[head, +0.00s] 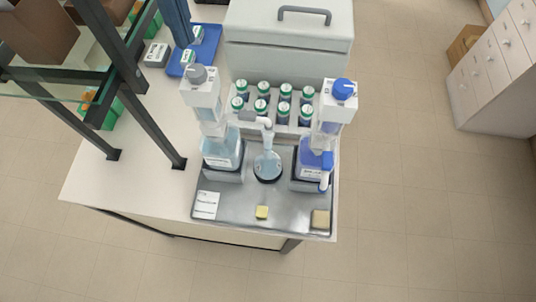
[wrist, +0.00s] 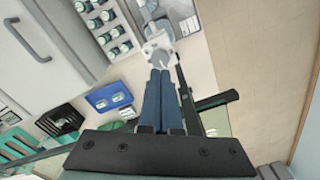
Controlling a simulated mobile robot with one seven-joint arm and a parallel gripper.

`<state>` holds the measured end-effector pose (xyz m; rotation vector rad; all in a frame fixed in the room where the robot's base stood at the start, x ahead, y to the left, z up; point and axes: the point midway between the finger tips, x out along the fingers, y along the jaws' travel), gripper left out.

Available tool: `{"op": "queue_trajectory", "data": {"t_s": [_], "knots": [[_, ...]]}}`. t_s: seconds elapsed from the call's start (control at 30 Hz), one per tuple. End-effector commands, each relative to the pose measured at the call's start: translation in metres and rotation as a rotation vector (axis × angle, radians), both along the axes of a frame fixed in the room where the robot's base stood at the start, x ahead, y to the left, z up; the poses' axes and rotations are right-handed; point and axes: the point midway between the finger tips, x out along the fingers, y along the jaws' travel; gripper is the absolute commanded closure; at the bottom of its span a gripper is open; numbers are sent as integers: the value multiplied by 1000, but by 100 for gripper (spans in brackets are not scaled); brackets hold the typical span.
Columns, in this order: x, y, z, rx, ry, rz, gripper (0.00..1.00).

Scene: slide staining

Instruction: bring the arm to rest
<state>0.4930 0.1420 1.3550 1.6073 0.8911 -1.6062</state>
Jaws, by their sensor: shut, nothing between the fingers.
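My gripper (wrist: 160,72) shows in the wrist view as two long blue-grey fingers lying side by side, shut with nothing between them. In the head view its blue fingers (head: 177,22) come down from the top edge, over the bench near the blue tray. In the wrist view the fingertips point at a white dispenser head (wrist: 158,45); I cannot tell the gap between them. In the head view the fingertips appear above and left of the left dispenser's grey knob (head: 196,74).
Several green-capped bottles (head: 262,88) stand behind. A dark shelf frame (head: 150,130) rises at left. A blue tray (head: 207,50) lies at the back.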

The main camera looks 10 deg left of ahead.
Motion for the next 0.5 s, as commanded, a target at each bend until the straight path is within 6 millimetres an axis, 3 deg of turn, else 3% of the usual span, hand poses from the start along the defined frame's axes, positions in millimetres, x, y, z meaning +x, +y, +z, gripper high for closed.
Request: {"op": "queue_trajectory", "data": {"t_s": [0.1,0.5], "knots": [[0,0,13,0,0,0,100],[0,0,12,1,1,0,100]]}}
